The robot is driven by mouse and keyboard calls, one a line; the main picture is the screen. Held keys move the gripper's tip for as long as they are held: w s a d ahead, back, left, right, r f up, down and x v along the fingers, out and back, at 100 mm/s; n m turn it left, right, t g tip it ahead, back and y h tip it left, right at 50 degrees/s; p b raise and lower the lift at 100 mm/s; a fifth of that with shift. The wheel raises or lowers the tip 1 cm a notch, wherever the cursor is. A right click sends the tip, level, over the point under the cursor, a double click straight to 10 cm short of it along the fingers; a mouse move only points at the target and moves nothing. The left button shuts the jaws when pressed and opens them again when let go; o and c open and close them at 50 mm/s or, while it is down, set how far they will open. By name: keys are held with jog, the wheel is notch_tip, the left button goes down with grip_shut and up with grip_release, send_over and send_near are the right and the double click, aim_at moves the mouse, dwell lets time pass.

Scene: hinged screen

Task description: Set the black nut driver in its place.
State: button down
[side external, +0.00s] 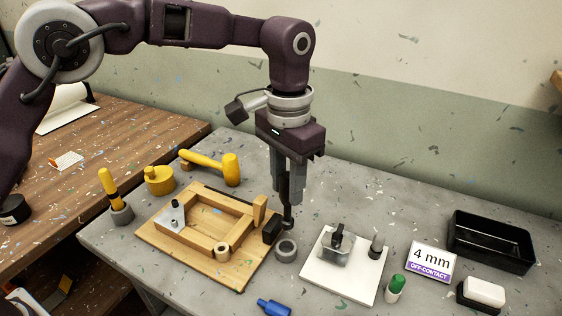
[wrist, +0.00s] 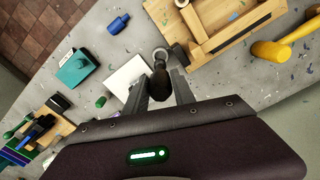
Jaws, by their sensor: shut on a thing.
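My gripper (side external: 287,194) is shut on the black nut driver (side external: 289,215) and holds it upright, with its lower end showing below the fingers. The nut driver also shows between the fingers in the wrist view (wrist: 160,80). A grey round holder (side external: 286,250) with a dark open centre stands on the grey table, just below the driver's lower end. In the side view the driver's lower end appears above the holder; I cannot tell whether they touch. A similar grey holder (side external: 122,215) at the left has a yellow-handled tool (side external: 109,188) upright in it.
A wooden hinged frame on a board (side external: 196,265) lies directly left of the grey holder. A white plate (side external: 318,277) with a black-knobbed block stands to the right. A yellow mallet (side external: 215,167) lies behind. A blue bottle (side external: 273,307), a green-capped bottle (side external: 395,288) and a black tray (side external: 457,257) are around.

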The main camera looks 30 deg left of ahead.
aim_at(286, 220)
jog(key=shift+f, duration=0.7)
jog(key=shift+f, duration=2.15)
jog(key=shift+f, duration=0.4)
jog(key=shift+f, duration=1.1)
jog(key=shift+f, duration=0.15)
jog(key=c, duration=1)
grip_release()
jog(key=shift+o, duration=0.2)
